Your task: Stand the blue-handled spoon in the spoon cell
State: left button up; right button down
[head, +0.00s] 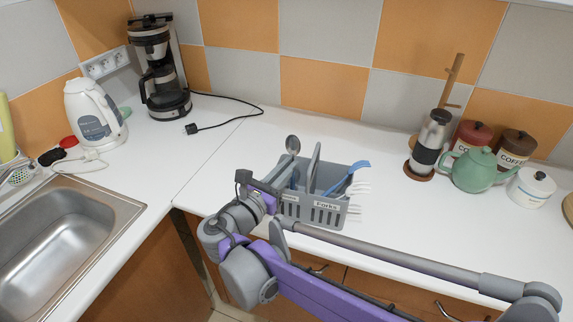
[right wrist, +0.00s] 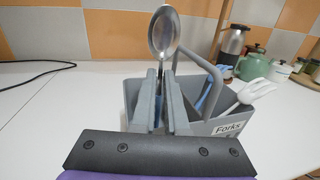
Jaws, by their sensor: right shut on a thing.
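The spoon (head: 292,145) has a grey metal bowl, held bowl up and nearly upright at the left part of the grey cutlery basket (head: 327,218). In the right wrist view the spoon (right wrist: 165,34) rises between the two fingers of my right gripper (right wrist: 165,100), which is shut on it. Its handle is mostly hidden by the fingers. In the head view my right gripper (head: 272,190) is at the basket's left side. I cannot tell how far the spoon's lower end reaches into a cell. The basket's front label reads "Forks". My left gripper is not in view.
White forks (head: 357,188) and a blue-handled utensil (head: 358,165) stand in the basket's right part. The basket's grey handle (right wrist: 205,70) arches beside the spoon.

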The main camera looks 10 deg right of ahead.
jog(key=shift+f, duration=0.25)
jog(key=c, duration=0.9)
grip_release()
jog(key=shift+o, duration=0.2)
jog(key=v, duration=1.1)
jog(key=shift+w+d, duration=0.1)
